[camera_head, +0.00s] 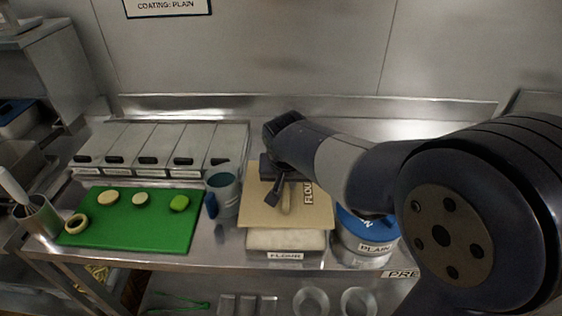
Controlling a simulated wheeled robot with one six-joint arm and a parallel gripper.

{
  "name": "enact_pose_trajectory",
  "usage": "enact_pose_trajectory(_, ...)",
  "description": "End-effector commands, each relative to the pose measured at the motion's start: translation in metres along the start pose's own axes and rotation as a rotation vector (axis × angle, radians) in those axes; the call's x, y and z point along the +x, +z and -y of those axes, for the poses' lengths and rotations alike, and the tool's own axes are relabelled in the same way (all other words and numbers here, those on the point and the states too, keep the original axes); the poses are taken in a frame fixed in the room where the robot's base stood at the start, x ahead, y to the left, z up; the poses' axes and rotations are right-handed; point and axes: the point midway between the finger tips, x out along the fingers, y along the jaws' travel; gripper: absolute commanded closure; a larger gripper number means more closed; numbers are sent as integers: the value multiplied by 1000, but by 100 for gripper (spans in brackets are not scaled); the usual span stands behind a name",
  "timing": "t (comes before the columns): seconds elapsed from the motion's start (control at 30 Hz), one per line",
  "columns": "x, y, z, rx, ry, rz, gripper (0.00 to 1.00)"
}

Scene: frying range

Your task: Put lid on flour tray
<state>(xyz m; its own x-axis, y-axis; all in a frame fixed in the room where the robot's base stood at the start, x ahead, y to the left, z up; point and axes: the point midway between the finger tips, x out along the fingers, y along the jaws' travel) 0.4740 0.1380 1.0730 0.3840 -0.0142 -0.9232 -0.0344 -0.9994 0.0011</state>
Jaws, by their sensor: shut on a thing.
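The beige lid (258,212), marked with a flour label, is over the pale flour tray (285,240), whose front wall and "FLOUR" label show below it. The lid sits a little back from the tray's front; I cannot tell whether it rests on the rim or hangs just above. My gripper (283,192) comes from the upper right and is shut on the lid's handle. My arm hides part of the lid's back and right side.
A blue-lidded container (366,228) labelled "PLAIN" stands right of the tray. A blue-grey cup (223,193) stands to the left. Further left are a green board (130,222) with several food pieces, a row of lidded bins (163,146) and a utensil holder (38,216).

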Motion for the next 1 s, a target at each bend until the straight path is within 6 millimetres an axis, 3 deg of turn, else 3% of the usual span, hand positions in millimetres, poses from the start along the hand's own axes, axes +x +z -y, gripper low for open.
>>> enact_pose_trajectory(0.27, 4, 12, -3, 0, -1, 0, 100)
enact_pose_trajectory(0.8, 55, 32, -2, 1, -1, 0, 100)
enact_pose_trajectory(1.0, 61, 35, -2, 1, -1, 0, 100)
